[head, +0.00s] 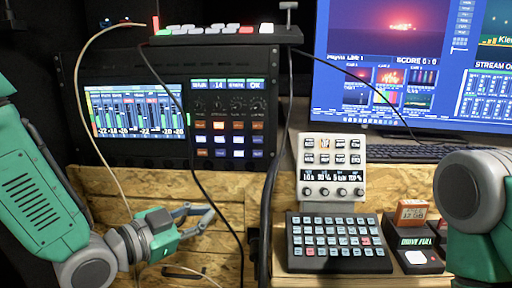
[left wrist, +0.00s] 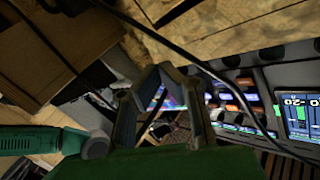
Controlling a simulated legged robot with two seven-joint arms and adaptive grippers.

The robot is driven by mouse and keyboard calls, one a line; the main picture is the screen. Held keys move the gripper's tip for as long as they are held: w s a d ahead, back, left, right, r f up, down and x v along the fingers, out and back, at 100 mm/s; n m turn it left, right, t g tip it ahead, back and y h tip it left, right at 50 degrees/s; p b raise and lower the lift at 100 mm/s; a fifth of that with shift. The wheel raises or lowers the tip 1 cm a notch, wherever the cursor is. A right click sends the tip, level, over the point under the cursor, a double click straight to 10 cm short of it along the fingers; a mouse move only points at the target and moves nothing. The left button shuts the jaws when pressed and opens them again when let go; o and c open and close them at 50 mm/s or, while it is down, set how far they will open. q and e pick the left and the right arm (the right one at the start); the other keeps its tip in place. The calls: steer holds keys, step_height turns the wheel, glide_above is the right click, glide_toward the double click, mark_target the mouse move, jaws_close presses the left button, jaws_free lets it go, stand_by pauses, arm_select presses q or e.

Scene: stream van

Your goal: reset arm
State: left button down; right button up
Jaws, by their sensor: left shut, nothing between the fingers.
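My left gripper (head: 207,216) is in front of the wooden cabinet front, below the audio mixer rack, at the left-centre of the head view. Its fingers point to the right and are closed at the tips with nothing between them. In the left wrist view the gripper fingers (left wrist: 165,72) reach up from the bottom centre. Part of my right arm shows at the right edge of the head view; its gripper is out of view.
A mixer rack (head: 180,108) stands at the left back. A monitor (head: 405,60) is at the right back. A white control panel (head: 332,166), a black button pad (head: 338,243) and a drive dock (head: 414,256) sit at the right. A beige cable (head: 80,85) and black cables (head: 188,120) hang near my left arm.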

arm_select(q)
steer(key=s+a+f+n+g+y+p, duration=0.1)
steer(key=s+a+f+n+g+y, duration=0.1)
steer(key=f, duration=0.4)
steer(key=s+a+f+n+g+y+p, duration=0.1)
steer(key=s+a+f+n+y, duration=0.15)
steer(key=f, duration=0.35)
steer(key=s+a+f+n+g+y+p, duration=0.1)
steer(key=s+a+f+n+g+y, duration=0.1)
steer(key=s+f, duration=0.3)
steer(key=s+a+f+n+g+y+p, duration=0.2)
steer(key=s+a+f+n+g, duration=0.1)
steer(key=s, duration=0.9)
steer(key=s+a+f+n+g+y+p, duration=0.1)
steer(key=s+a+f+n+g+y, duration=0.1)
steer(key=s+a+f+g, duration=0.2)
steer(key=s+a+f, duration=0.1)
steer(key=s+f, duration=0.2)
steer(key=s, duration=0.1)
steer(key=shift+s+a+f+p, duration=0.2)
steer(key=shift+s+f+p, duration=0.1)
steer(key=shift+s, duration=0.1)
steer(key=shift+w+n, duration=0.1)
steer(key=shift+n, duration=0.15)
